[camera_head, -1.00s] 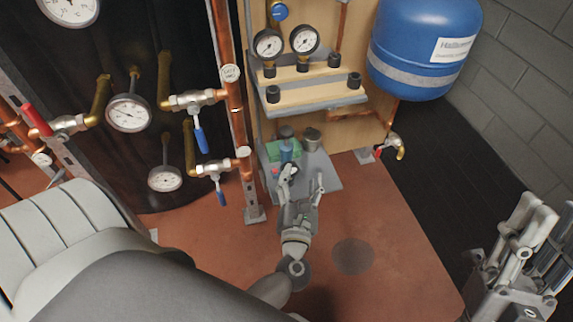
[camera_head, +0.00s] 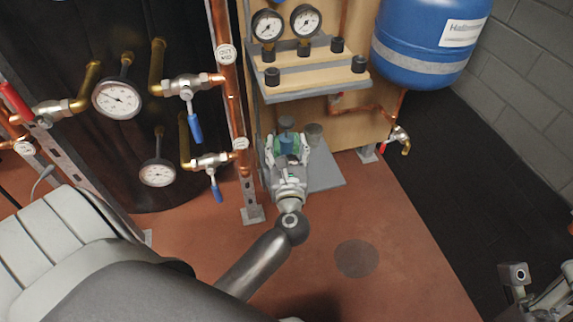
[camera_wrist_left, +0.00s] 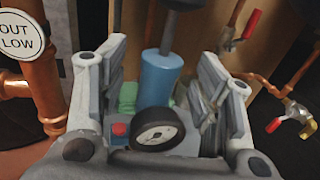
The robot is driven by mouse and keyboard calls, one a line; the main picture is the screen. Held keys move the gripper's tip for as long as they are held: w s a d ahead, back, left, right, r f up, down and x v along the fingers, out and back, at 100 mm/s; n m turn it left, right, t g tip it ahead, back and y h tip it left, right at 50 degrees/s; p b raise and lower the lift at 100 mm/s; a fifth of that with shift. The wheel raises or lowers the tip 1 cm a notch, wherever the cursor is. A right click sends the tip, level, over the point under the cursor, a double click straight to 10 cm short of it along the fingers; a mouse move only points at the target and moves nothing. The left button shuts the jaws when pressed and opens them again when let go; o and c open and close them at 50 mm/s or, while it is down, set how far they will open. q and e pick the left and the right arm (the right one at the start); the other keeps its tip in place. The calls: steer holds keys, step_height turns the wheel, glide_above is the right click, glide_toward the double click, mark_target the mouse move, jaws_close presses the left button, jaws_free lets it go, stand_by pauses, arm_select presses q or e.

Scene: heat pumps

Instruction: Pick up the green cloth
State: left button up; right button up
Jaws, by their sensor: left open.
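The green cloth (camera_head: 269,152) lies on the low grey shelf under the gauge board, mostly hidden by my left gripper and a blue cylinder. In the left wrist view a strip of the green cloth (camera_wrist_left: 127,97) shows behind the left finger, beside the cylinder. My left gripper (camera_head: 286,148) is open over the shelf, its fingers on either side of the blue cylinder (camera_wrist_left: 161,78). I cannot tell whether the fingers touch the cloth. My right gripper (camera_head: 536,284) is at the lower right edge, partly cut off, away from the shelf.
A round gauge (camera_wrist_left: 158,135) sits low between the left fingers, with a red button to its left. The wooden gauge board (camera_head: 315,82) overhangs behind. Copper pipes and blue-handled valves (camera_head: 194,126) stand left. The front floor is clear.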

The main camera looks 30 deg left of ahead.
arm_select(q)
steer(key=shift+x, duration=1.05)
steer(key=shift+d, duration=0.1)
jaws_close()
steer(key=shift+r, duration=0.1)
